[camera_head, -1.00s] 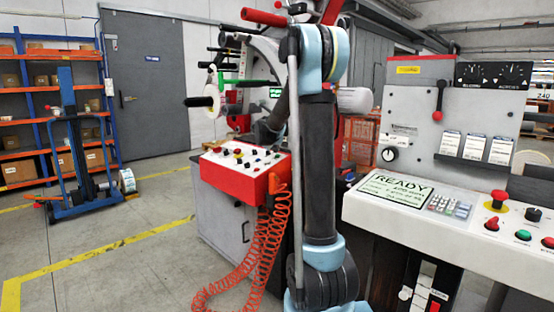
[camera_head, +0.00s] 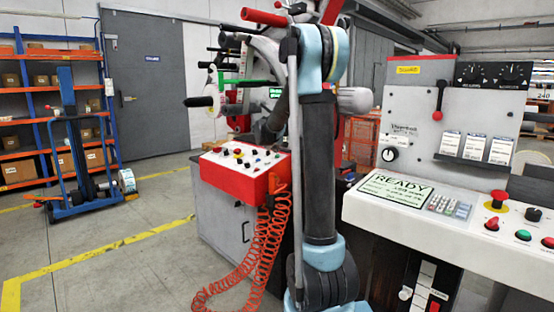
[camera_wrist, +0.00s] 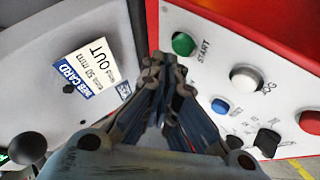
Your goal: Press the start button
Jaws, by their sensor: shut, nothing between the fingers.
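The green start button (camera_wrist: 183,44), labelled START, sits on a white panel face (camera_wrist: 240,45) with a red border in the wrist view. My gripper (camera_wrist: 163,60) is shut and empty. In the picture its fingertips are just left of and slightly below the button; I cannot tell whether they touch anything. In the head view, the red console (camera_head: 238,180) with its small controls stands behind my arm. The start button is too small to pick out there, and my gripper cannot be made out clearly.
A white button (camera_wrist: 245,77), a blue button (camera_wrist: 220,106), a black switch (camera_wrist: 267,142) and a red button (camera_wrist: 310,121) are close by. A label card (camera_wrist: 92,68) lies at left. A coiled red hose (camera_head: 262,245) hangs below the console. Another control desk (camera_head: 400,215) reads READY.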

